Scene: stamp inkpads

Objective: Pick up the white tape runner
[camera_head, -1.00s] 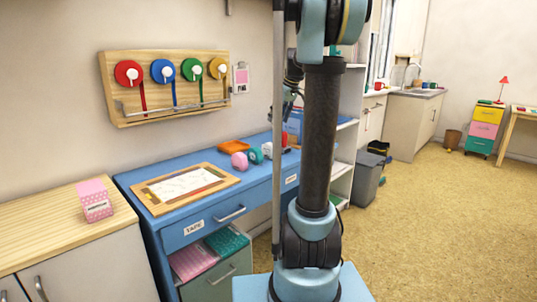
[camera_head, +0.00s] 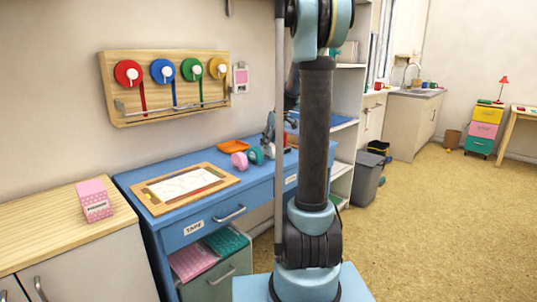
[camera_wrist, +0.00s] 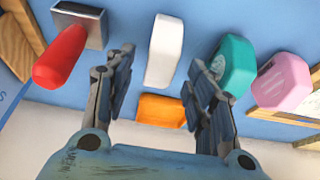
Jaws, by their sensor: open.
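The white tape runner (camera_wrist: 164,50) lies on the blue table top (camera_wrist: 200,17) in the wrist view, a pale rounded block. My gripper (camera_wrist: 166,72) is open and empty in that view, with one finger on each side of the runner's near end. I cannot tell how far above it the fingers are. In the head view my gripper (camera_head: 268,138) is low over the blue table's right part, and the white runner cannot be made out behind it and my arm.
In the wrist view, a teal tape runner (camera_wrist: 234,65) sits close beside my right finger, with a pink one (camera_wrist: 283,82) further right. A red-handled tool (camera_wrist: 60,57) with a grey block lies left. An orange tray (camera_wrist: 161,111) shows between the fingers.

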